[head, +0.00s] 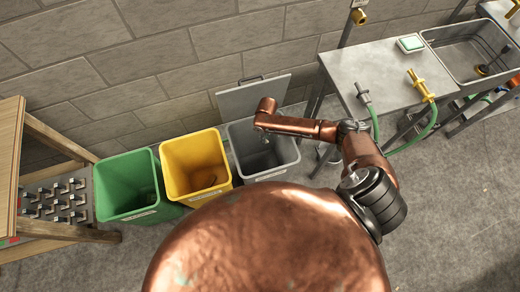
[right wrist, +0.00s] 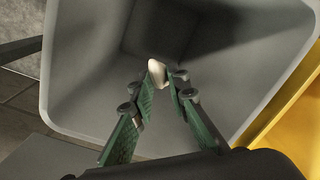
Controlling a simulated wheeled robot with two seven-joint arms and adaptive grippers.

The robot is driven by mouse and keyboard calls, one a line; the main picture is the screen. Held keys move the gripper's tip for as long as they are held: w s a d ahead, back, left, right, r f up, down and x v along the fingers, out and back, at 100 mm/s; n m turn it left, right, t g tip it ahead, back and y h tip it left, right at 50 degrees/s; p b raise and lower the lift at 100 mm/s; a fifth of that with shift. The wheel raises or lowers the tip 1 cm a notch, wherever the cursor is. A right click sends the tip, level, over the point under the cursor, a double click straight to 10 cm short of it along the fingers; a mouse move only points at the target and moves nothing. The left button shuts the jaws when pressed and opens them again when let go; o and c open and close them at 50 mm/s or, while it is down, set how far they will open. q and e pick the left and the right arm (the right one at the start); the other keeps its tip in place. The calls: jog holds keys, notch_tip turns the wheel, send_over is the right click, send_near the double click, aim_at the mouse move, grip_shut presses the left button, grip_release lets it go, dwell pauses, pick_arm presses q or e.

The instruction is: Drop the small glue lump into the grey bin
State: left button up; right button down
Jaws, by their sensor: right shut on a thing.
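The grey bin (head: 275,172) stands open at the right end of a row of bins, its lid tilted up against the wall. My right gripper (head: 266,138) is over the bin's opening, pointing down; it is small and partly hidden by my wrist in the head view. In the right wrist view, the green-padded fingers of my right gripper (right wrist: 161,82) are shut on the small pale glue lump (right wrist: 156,70). The inside of the grey bin (right wrist: 75,80) lies below and around the lump. My left gripper is not in view.
A yellow bin (head: 167,167) and a green bin (head: 102,190) stand to the left of the grey bin. The grey lid (head: 240,100) rises behind it. A metal bench (head: 375,75) with a sink, hose and brass fittings is on the right.

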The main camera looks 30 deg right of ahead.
jog(key=shift+r, duration=0.1)
jog(key=c, duration=1.8)
grip_release()
jog(key=shift+r, duration=0.1)
notch_tip(320, 180, up, 12)
jog(key=shift+d, duration=0.25)
jog(key=shift+a, duration=0.1)
